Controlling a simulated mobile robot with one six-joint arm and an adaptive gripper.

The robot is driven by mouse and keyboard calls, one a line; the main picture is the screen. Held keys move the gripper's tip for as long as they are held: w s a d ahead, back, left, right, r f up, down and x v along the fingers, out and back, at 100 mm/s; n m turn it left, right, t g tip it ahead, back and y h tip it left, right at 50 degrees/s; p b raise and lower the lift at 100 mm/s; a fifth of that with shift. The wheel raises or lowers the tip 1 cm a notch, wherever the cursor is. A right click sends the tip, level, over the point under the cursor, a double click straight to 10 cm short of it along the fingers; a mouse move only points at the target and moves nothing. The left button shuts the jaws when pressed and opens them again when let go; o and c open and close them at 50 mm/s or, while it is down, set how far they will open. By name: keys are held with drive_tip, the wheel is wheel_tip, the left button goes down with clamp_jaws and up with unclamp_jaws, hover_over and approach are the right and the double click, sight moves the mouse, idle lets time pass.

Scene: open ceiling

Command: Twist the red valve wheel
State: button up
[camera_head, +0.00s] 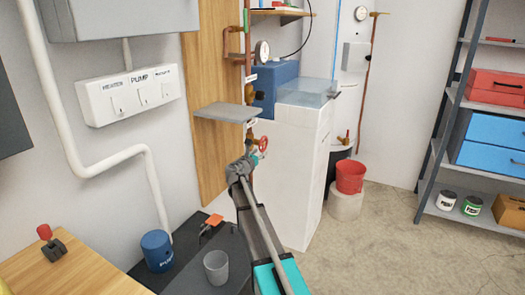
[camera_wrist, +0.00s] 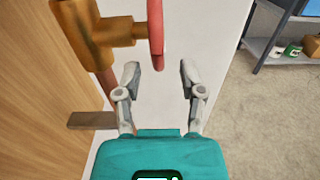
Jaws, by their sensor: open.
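The red valve wheel (camera_head: 263,143) sits on a copper pipe beside the wooden panel in the head view. In the wrist view the red wheel (camera_wrist: 156,32) shows edge-on at the top, joined to a brass valve body (camera_wrist: 100,38) on its left. My gripper (camera_wrist: 158,70) is open and empty, its two fingers apart. The wheel's lower end lies just ahead of the gap between the fingertips, and I cannot tell whether it reaches between them. In the head view my gripper is close to the wheel, and its fingers are partly hidden by the arm.
A grey shelf (camera_head: 227,112) juts from the wooden panel (camera_head: 210,60) left of the wheel. A white cabinet (camera_head: 295,180) stands right behind the arm. A red bucket (camera_head: 350,176) stands further right. The floor (camera_head: 400,245) at the right is clear.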

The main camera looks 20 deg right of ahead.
sight(264, 149)
drive_tip(key=shift+x, duration=2.25)
